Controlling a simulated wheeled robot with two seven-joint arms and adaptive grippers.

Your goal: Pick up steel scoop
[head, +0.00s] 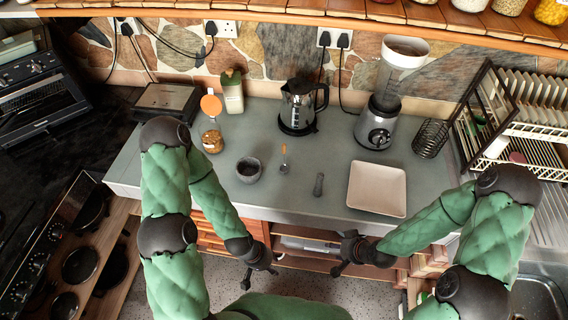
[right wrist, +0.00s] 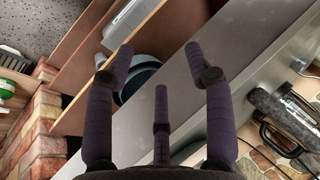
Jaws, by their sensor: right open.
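What looks like the steel scoop (head: 284,160) is a small thing with an orange-brown end and a grey metal end. It lies on the grey-green counter (head: 215,190), between a dark stone mortar and a grey pestle. My left gripper (head: 260,277) hangs in front of the counter's near edge, low and left of the scoop. Its fingers look spread, with nothing between them. My right gripper (head: 342,262) is in front of the same edge, right of the scoop. In the right wrist view (right wrist: 160,70) its fingers are apart and empty. Both are clear of the scoop.
The mortar (head: 249,169) stands left of the scoop and the pestle (head: 318,184) lies to its right. A square white plate (head: 377,188) is further right. A kettle (head: 298,107), blender (head: 380,115) and jar (head: 212,137) stand behind. Open shelves (head: 305,244) are below the counter.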

